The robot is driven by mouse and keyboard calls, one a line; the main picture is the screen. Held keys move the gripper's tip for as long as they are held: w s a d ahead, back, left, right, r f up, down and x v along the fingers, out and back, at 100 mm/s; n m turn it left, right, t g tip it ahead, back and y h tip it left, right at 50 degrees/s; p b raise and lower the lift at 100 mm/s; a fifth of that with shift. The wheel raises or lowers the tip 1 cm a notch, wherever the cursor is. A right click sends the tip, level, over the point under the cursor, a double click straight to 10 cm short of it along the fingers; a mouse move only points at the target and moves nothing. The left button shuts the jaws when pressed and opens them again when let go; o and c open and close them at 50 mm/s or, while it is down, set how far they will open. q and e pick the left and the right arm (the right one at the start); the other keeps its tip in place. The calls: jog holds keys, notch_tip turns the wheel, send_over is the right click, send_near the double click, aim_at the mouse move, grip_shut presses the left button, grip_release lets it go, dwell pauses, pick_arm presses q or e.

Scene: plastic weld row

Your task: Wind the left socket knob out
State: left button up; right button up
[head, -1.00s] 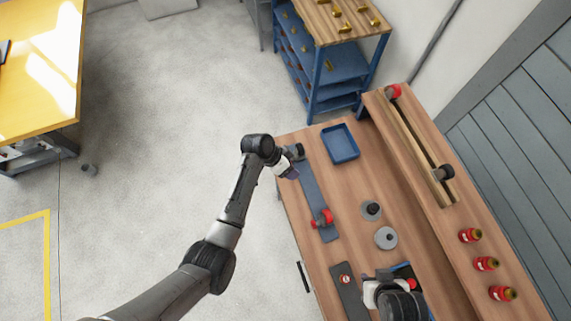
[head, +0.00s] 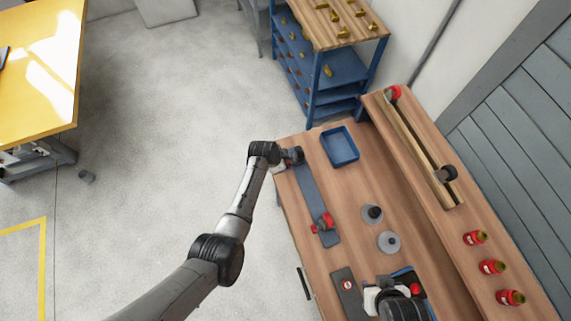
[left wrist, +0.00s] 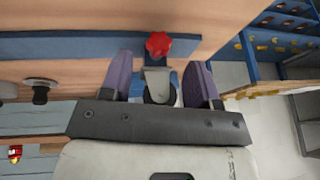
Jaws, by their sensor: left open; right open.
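A blue-grey plate (head: 308,190) lies along the bench's left side. A red knob (head: 323,222) sits on a socket near its lower end. At its far end is a dark socket part (head: 296,155), partly hidden by my left wrist. My left gripper (head: 281,167) is beside that far end, mostly hidden in the head view. In the left wrist view, its purple fingers (left wrist: 160,62) are open around a grey bracket, with a red knob (left wrist: 158,43) just beyond the fingertips. Contact cannot be told. My right gripper (head: 388,298) is low over the bench, its fingertips unclear.
A blue tray (head: 340,131) lies at the bench's far end. Two round grey parts (head: 389,242) are mid-bench. A dark plate (head: 346,285) is beside my right gripper. Red bottles (head: 491,267) and a wooden rail (head: 405,140) are on the raised shelf.

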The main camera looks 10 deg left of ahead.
pick_arm(q)
jog(key=shift+b+x, duration=0.95)
jog(key=shift+x, duration=1.3)
pick_arm(e)
jog(key=shift+f, duration=1.2)
pick_arm(q)
jog(key=shift+c, duration=0.4)
jog(key=c, duration=0.8)
jog(key=shift+w+f+g+h+b, duration=0.2)
jog(key=shift+g+h+b, duration=0.1)
jog(key=shift+g+b, duration=0.55)
jog(key=shift+c, duration=0.2)
jog(key=g+h+b, duration=0.1)
jog(key=b, duration=0.2)
jog(key=n+g+h+b, duration=0.1)
jog(key=g+b, duration=0.1)
jog(key=b, duration=0.1)
jog(key=shift+w+a+f, duration=0.1)
jog(key=shift+w+f, duration=0.05)
pick_arm(e)
notch_tip(320, 180, down, 8)
pick_arm(q)
jog(key=shift+r+g+h+b, duration=0.2)
jog(key=shift+g+h+b, duration=0.35)
jog(key=shift+b, duration=0.7)
pick_arm(e)
jog(key=shift+a+f, duration=0.1)
jog(key=shift+f, duration=1)
